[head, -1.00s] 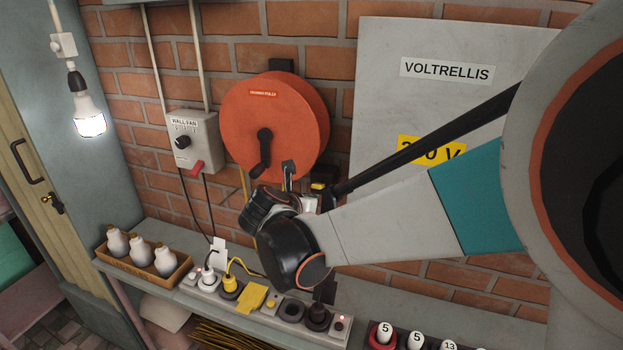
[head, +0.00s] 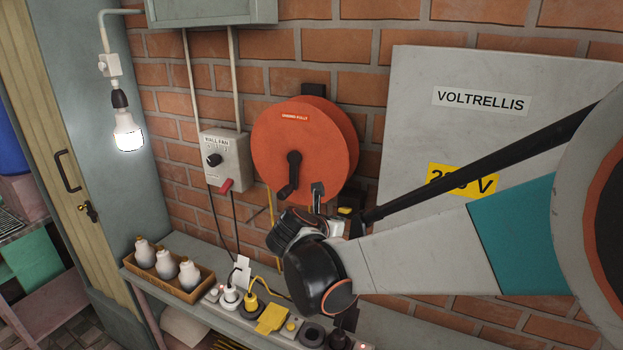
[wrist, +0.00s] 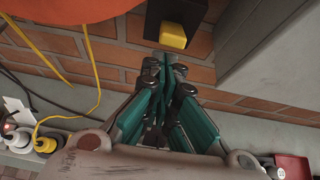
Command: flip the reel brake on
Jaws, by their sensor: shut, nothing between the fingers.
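A yellow block on a black housing (wrist: 172,36), which looks like the reel brake, is on the brick wall beside the orange reel. It shows small in the head view (head: 345,211), partly hidden by my wrist. The orange reel (head: 300,128) has a black crank on its face; its edge shows at top left in the wrist view (wrist: 62,8). My gripper (wrist: 166,62) is shut and empty. Its tips lie just below the yellow block in the wrist view; I cannot tell whether they touch it. In the head view my wrist hides most of the gripper.
A grey cabinet (head: 420,120) stands out from the wall close right of the housing. A wall fan control box (head: 222,160) is left of the reel. Below is a bench with a power strip, yellow cord (wrist: 75,115) and a box of bulbs (head: 170,275).

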